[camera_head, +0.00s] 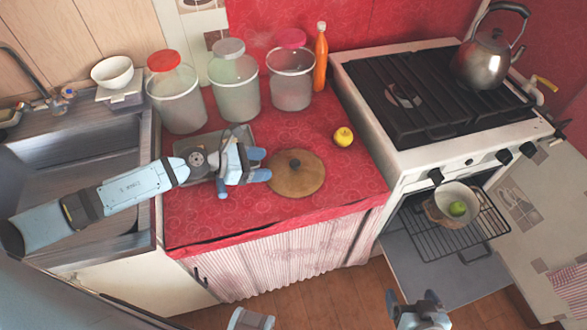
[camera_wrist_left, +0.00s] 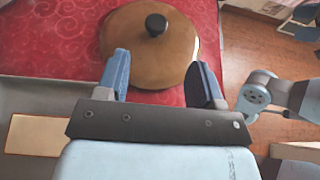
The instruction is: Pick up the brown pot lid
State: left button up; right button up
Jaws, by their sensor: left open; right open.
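The brown pot lid (camera_head: 308,184) lies flat on the red oilcloth counter (camera_head: 240,212), with a dark round knob (camera_head: 295,163) at its centre. My left gripper (camera_head: 262,165) is just left of the lid, open and empty. In the left wrist view the lid (camera_wrist_left: 150,72) lies beyond my open left fingers (camera_wrist_left: 165,85), with the knob (camera_wrist_left: 156,25) in clear sight. The fingertips are near the lid's near edge; I cannot tell whether they touch it. My right gripper (camera_head: 415,300) is low at the bottom of the head view, away from the counter, and open.
Several lidded jars (camera_head: 234,85) and an orange bottle (camera_head: 321,58) stand along the back. A yellow fruit (camera_head: 343,136) sits behind the lid. The stove (camera_head: 420,95) bears a kettle (camera_head: 482,62); its oven door (camera_head: 430,275) is open. The sink (camera_head: 70,165) is left.

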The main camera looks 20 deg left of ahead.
aim_at(293, 163)
pick_arm(q)
jog(key=x, duration=0.4)
jog(key=shift+w, duration=0.1)
jog(key=x, duration=0.5)
jog(key=shift+w+p, duration=0.25)
jog(key=shift+p, duration=0.15)
jog(key=c, duration=1.1)
jog(key=shift+r, duration=0.1)
